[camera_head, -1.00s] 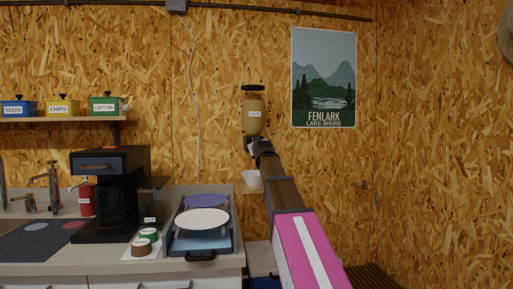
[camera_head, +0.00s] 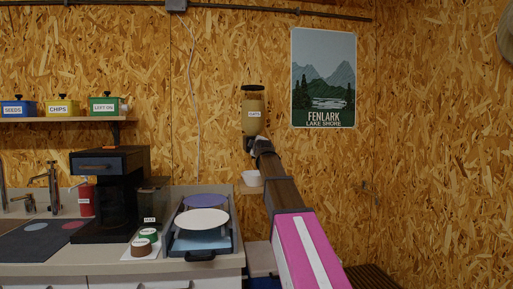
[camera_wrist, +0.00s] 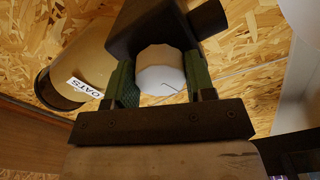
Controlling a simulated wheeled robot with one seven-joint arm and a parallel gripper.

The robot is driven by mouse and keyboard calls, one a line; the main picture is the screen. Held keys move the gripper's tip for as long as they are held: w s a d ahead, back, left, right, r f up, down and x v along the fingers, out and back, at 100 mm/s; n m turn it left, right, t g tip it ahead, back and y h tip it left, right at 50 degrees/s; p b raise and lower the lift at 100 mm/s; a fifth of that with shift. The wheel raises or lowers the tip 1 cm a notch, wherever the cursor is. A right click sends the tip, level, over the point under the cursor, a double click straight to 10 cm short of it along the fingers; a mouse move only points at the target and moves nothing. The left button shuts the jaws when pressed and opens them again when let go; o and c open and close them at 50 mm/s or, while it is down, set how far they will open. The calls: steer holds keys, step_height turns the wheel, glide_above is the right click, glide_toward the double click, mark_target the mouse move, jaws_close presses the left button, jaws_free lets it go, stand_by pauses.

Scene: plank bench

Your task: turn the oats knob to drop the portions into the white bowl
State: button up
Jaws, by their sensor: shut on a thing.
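The oats dispenser (camera_head: 253,112) hangs on the wall, with a dark lid, a tan body and an OATS label. In the wrist view its labelled body (camera_wrist: 84,62) lies tilted at the left. My gripper (camera_wrist: 160,80) is shut on the round, pale-faced knob (camera_wrist: 160,79), with a green-padded finger on each side. A thin dark mark shows on the knob's face. In the head view my gripper (camera_head: 256,147) is at the dispenser's lower end and hides the knob and outlet. The white bowl (camera_head: 251,178) stands below on a small wall shelf; its contents cannot be seen.
A counter at the left holds a black coffee machine (camera_head: 105,190), a tray (camera_head: 181,243) with plates, and small labelled tubs. A shelf (camera_head: 60,119) above carries several labelled boxes. A poster (camera_head: 323,80) hangs right of the dispenser.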

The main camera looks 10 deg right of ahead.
steer(key=shift+n, duration=0.5)
steer(key=o, duration=0.9)
steer(key=shift+s, duration=0.1)
steer(key=s, duration=1)
steer(key=shift+s, duration=0.35)
